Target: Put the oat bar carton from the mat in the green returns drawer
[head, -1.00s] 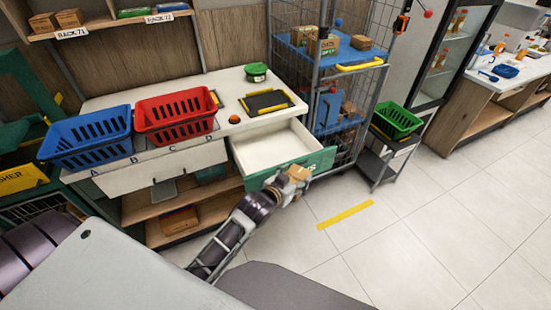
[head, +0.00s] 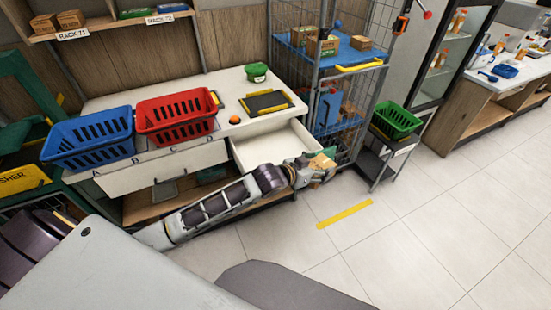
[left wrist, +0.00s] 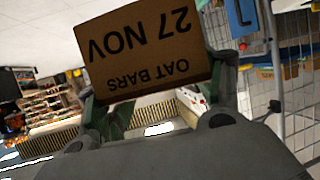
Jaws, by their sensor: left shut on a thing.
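The oat bar carton (left wrist: 150,45) is a brown box printed "OAT BARS" and "27 NOV". It fills the upper middle of the left wrist view, upside down. My left gripper (left wrist: 160,90) is shut on it, with a finger at each side. In the head view, my left gripper (head: 316,170) holds the carton (head: 323,162) at the front right of the open drawer (head: 270,148). The white inside of the drawer looks empty. My arm and gripper hide most of its green front. My right gripper is not in view.
The counter holds a blue basket (head: 90,138), a red basket (head: 177,117), a black and yellow mat (head: 267,103) and a green-lidded tub (head: 256,72). A wire cage trolley (head: 345,85) stands right of the drawer. A green basket (head: 397,119) stands beyond it. The floor in front is clear.

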